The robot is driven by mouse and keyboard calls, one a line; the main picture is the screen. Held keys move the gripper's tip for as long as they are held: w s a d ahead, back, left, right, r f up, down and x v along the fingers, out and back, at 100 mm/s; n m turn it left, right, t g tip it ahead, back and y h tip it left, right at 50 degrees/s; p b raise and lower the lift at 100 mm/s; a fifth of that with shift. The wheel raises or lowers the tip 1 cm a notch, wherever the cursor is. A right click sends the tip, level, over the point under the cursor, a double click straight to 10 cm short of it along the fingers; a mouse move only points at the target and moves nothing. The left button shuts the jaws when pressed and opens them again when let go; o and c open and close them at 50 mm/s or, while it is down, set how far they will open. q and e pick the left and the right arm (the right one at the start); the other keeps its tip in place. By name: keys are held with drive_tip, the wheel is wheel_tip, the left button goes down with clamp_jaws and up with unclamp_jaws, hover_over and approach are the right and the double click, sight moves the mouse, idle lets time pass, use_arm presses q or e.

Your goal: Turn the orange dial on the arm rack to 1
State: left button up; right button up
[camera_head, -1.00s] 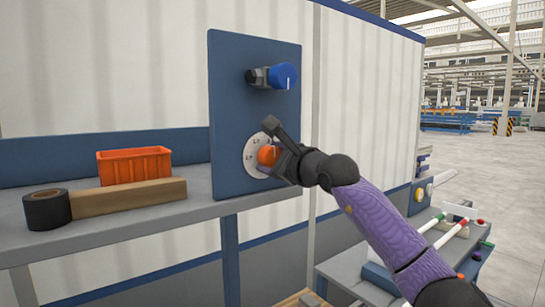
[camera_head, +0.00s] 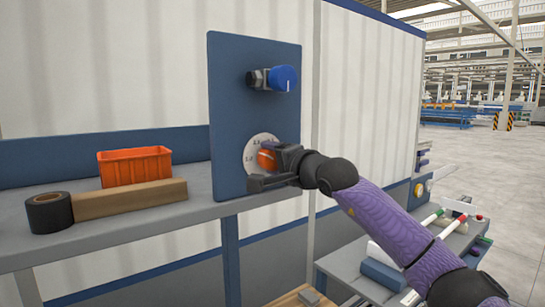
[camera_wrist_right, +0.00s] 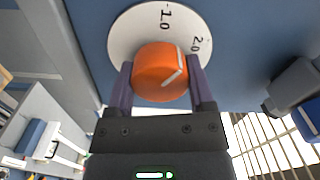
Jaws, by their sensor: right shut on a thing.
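The orange dial (camera_head: 267,157) sits on a round white scale plate (camera_head: 252,146) on the blue panel (camera_head: 230,100). My right gripper (camera_head: 272,164) reaches it from the right and covers part of it. In the right wrist view the orange dial (camera_wrist_right: 160,72) is between the two fingers of my right gripper (camera_wrist_right: 160,88), which is shut on it. The dial's white mark points up and to the right in that view, toward the side with the 2.0 label. The labels 1.0 and 2.0 show on the white plate (camera_wrist_right: 135,25). My left gripper is not in view.
A blue knob (camera_head: 284,78) is on the panel above the dial. On the grey shelf (camera_head: 120,225) at left are an orange crate (camera_head: 135,166), a brown block (camera_head: 130,198) and a black roll (camera_head: 48,211). A lower table with several items stands at right.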

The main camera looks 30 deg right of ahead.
drive_tip(key=n+p, duration=0.1)
drive_tip(key=n, duration=0.4)
drive_tip(key=shift+f+n, duration=0.1)
drive_tip(key=shift+n, duration=0.6)
drive_tip(key=o, duration=1.2)
drive_tip(key=shift+o, duration=0.2)
drive_tip(key=shift+s, duration=0.2)
drive_tip(key=s+b, duration=0.5)
drive_tip(key=s, duration=0.4)
drive_tip(key=shift+s+d, duration=0.25)
drive_tip(key=shift+d, duration=0.1)
